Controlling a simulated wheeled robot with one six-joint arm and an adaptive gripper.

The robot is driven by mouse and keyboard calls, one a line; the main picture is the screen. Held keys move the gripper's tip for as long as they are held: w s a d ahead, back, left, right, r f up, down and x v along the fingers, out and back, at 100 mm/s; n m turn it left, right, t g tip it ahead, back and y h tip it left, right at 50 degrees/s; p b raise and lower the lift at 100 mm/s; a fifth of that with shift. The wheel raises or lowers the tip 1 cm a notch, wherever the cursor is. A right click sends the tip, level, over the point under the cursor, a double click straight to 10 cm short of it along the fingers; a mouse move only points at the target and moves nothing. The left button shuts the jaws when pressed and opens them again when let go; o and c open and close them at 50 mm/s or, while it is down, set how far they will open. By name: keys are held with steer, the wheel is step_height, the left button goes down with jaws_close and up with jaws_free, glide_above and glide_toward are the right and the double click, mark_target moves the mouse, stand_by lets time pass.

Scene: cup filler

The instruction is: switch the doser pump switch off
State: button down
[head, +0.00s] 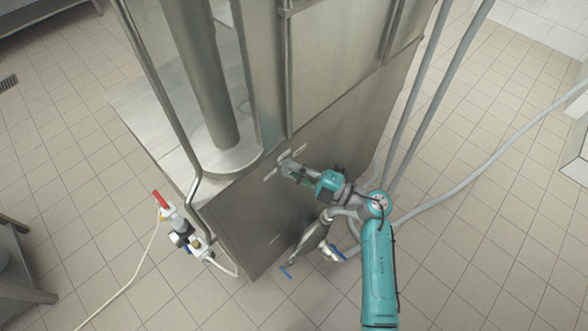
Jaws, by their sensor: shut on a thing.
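My gripper (286,164) is at the side panel (245,215) of the steel cup filler, with its fingertips against a small group of light plates. One plate (270,174) shows just left of the fingertips and another (300,151) just right of them. The fingers are shut on a small part at the panel, which I take to be the doser pump switch. The switch is hidden by the fingertips, so I cannot tell its position.
A valve with a red handle (159,199) and hose stands left of the machine. Pipes with blue-handled valves (335,252) are close below my arm. Grey hoses (425,100) run up on the right. Tiled floor (490,240) is open at the right.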

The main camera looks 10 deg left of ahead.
steer(key=n+g+h, duration=0.1)
steer(key=n, duration=0.3)
stand_by(0.6)
steer(key=c, duration=1.2)
jaws_free()
steer(key=v, duration=1.2)
steer(key=shift+r, duration=0.25)
steer(key=shift+s, duration=0.1)
